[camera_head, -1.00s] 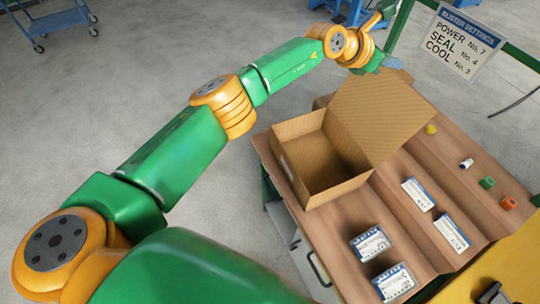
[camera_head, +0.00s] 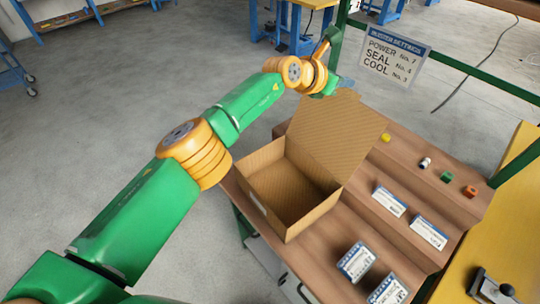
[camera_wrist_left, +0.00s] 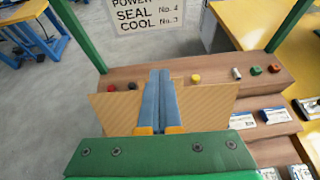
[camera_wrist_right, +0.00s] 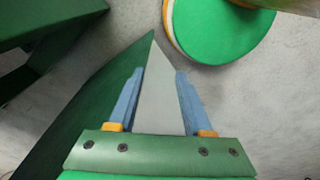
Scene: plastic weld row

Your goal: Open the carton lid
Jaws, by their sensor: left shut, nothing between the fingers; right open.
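The brown cardboard carton (camera_head: 300,217) stands on the brown stepped bench with its top open and its inside showing empty. Its lid (camera_head: 335,130) is swung up and away from the opening on the far side. My left gripper (camera_head: 345,84) is at the lid's far upper edge, partly hidden behind it. In the left wrist view my left gripper (camera_wrist_left: 160,72) is shut and empty, its blue fingers in front of the lid (camera_wrist_left: 108,112); contact is unclear. In the right wrist view my right gripper (camera_wrist_right: 161,72) is open and empty, over grey floor and green parts.
White-and-blue packs (camera_head: 389,201) lie on the bench steps right of the carton. Small yellow, white, green and orange pieces (camera_head: 470,191) stand on the back step. A settings sign (camera_head: 394,57) hangs on a green rail behind. A yellow table (camera_head: 510,235) is at right.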

